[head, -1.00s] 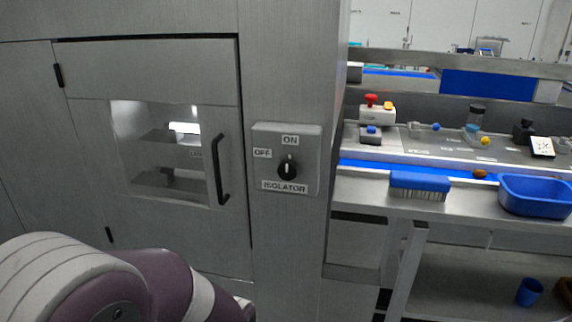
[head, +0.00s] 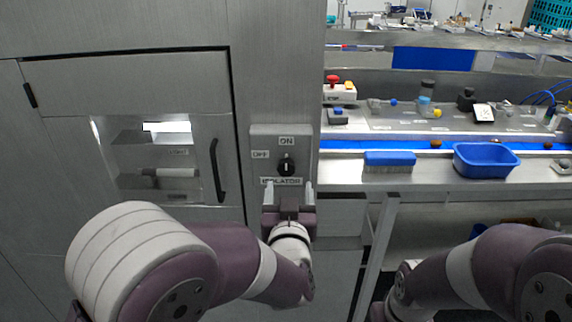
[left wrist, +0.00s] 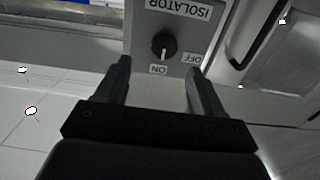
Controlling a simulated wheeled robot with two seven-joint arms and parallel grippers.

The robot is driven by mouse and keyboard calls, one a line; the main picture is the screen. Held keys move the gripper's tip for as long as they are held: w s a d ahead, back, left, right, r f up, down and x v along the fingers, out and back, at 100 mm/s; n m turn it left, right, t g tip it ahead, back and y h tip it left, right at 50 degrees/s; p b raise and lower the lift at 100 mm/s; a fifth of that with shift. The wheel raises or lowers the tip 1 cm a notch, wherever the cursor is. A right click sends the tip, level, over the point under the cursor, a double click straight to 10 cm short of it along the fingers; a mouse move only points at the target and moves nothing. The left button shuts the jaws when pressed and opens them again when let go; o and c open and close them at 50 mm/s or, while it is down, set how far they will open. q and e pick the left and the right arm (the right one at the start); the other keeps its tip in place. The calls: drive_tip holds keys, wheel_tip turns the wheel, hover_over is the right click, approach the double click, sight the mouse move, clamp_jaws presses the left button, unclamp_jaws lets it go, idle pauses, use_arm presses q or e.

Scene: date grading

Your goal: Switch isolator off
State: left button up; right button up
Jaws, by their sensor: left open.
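The isolator (head: 262,142) is a grey box on the steel cabinet post, with labels ON at the top, OFF at the left and ISOLATOR below. Its black rotary knob (head: 286,165) has its pointer up, toward ON. My left gripper (head: 289,188) is open and empty, just below the knob, with its fingers pointing up at the box. In the left wrist view the box appears upside down, and the knob (left wrist: 164,45) lies ahead of and between the two open fingers (left wrist: 158,75), apart from them. My right arm shows at the lower right; its gripper is not in view.
A cabinet door with a window and black handle (head: 217,170) is left of the isolator. To the right is a steel bench with a blue brush (head: 389,159), a blue tub (head: 486,160) and a red emergency button (head: 333,79).

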sight(287, 169)
use_arm(q)
drive_tip(key=w, duration=0.2)
drive_tip(key=w+p, duration=0.1)
drive_tip(key=w, duration=0.1)
drive_tip(key=w+a+p, duration=0.1)
drive_tip(key=w, duration=0.2)
drive_tip(key=shift+r, duration=0.1)
drive_tip(key=shift+w+d, duration=0.25)
drive_tip(key=shift+w, duration=0.2)
drive_tip(key=shift+a, duration=0.1)
drive_tip(key=shift+c, duration=0.6)
drive_tip(key=c, duration=0.9)
